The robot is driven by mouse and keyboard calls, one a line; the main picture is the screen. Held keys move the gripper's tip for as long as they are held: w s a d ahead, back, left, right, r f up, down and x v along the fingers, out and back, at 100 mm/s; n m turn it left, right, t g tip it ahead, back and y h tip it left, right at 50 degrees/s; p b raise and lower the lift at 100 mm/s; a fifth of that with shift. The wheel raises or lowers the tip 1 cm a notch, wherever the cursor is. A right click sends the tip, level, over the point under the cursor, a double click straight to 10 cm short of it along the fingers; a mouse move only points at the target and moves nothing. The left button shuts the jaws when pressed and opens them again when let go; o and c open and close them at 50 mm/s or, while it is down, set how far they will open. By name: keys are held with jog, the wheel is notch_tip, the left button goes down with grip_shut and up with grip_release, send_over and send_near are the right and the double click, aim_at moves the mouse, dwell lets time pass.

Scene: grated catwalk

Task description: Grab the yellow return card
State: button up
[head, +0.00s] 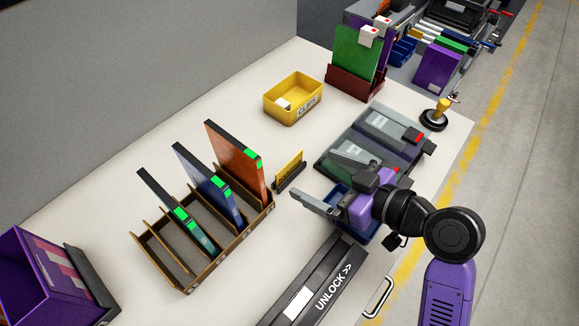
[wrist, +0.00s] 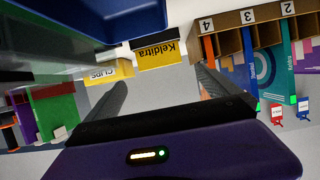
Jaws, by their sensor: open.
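The yellow return card (head: 289,164) stands upright in a small dark holder (head: 291,183) on the white counter, just right of the slotted rack. In the wrist view the yellow card (wrist: 160,54) shows upside-down dark lettering and lies ahead, between the lines of the two fingers. My gripper (head: 314,172) is open and empty, to the right of the card in the head view, with its fingers pointing toward it. In the wrist view my gripper (wrist: 165,82) has its fingers wide apart, and the card is not touched by them.
A brown slotted rack (head: 180,284) holds several coloured cases left of the card. A yellow clips bin (head: 292,112) stands behind. A dark device (head: 384,133) and a blue tray (head: 338,196) lie close to my gripper. An "UNLOCK" bar (head: 318,285) is in front.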

aim_at(290, 163)
jog(key=shift+w+a, duration=0.1)
jog(key=shift+a, duration=0.2)
jog(key=shift+x, duration=0.95)
jog(key=shift+p+x, duration=0.75)
jog(key=shift+x, duration=1.9)
jog(key=shift+w+d+f, duration=0.1)
jog(key=shift+d+f, duration=0.05)
jog(key=c, duration=1.3)
